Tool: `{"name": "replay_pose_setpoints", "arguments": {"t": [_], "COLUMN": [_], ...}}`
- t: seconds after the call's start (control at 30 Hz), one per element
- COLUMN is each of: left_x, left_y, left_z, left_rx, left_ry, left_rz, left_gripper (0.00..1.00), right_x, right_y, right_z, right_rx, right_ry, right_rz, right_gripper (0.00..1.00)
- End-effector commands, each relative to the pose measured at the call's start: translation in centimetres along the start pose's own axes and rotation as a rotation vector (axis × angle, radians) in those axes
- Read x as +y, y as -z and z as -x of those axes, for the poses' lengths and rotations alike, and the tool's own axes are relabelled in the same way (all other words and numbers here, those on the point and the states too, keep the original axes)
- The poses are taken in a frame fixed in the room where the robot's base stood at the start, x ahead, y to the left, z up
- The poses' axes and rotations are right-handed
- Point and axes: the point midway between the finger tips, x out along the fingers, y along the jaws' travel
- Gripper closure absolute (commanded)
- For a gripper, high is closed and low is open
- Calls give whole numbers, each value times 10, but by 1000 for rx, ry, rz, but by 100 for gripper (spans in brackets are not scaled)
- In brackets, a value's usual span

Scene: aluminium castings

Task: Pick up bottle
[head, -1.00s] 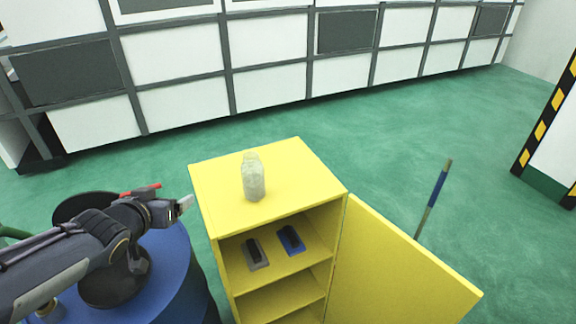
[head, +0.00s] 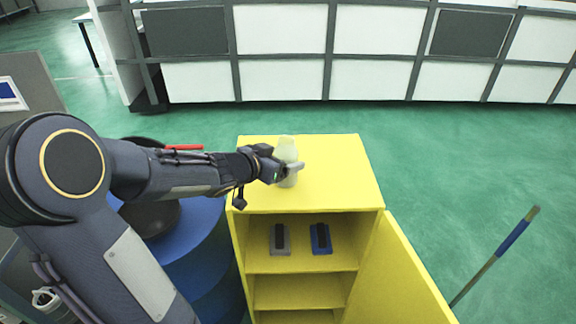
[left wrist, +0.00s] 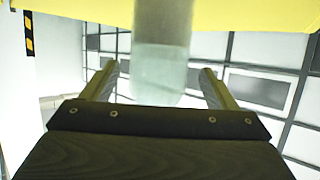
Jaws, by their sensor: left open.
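The bottle (head: 287,154) is pale and translucent and stands upright on top of the yellow cabinet (head: 340,170). In the left wrist view the bottle (left wrist: 161,70) hangs in from the top edge, between the two fingers. My left gripper (head: 291,168) is at the bottle in the head view and partly covers its lower half. In the left wrist view my left gripper (left wrist: 158,80) is open, with a gap on each side of the bottle. My right gripper is not in view.
The cabinet's door (head: 400,275) stands open at the right. A grey item (head: 280,240) and a blue item (head: 320,238) sit on its upper shelf. A blue drum (head: 205,245) stands left of the cabinet. A blue-handled pole (head: 510,240) stands at the right.

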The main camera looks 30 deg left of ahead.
Motion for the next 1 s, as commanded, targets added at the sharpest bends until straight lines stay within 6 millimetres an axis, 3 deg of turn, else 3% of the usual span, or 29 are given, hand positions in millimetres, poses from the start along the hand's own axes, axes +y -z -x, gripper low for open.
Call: {"name": "replay_pose_setpoints", "arguments": {"t": [0.1,0.23,0.53,0.93,1.0], "left_x": [3,2,2,1,1], "left_y": [-4,-2,-1,-1,0], "left_z": [-21,-36,-39,-39,-39], "left_rx": [-1,-1,0,0,2], "left_ry": [-3,-1,1,1,1], "left_rz": [-2,-1,-1,-1,-1], "left_gripper": [20,20,21,73,74], "right_x": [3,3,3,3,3], "right_y": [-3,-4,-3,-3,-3], "right_z": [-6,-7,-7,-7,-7], "right_rx": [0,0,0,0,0], "right_ry": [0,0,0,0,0], "right_rz": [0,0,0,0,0], "right_gripper": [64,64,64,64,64]}}
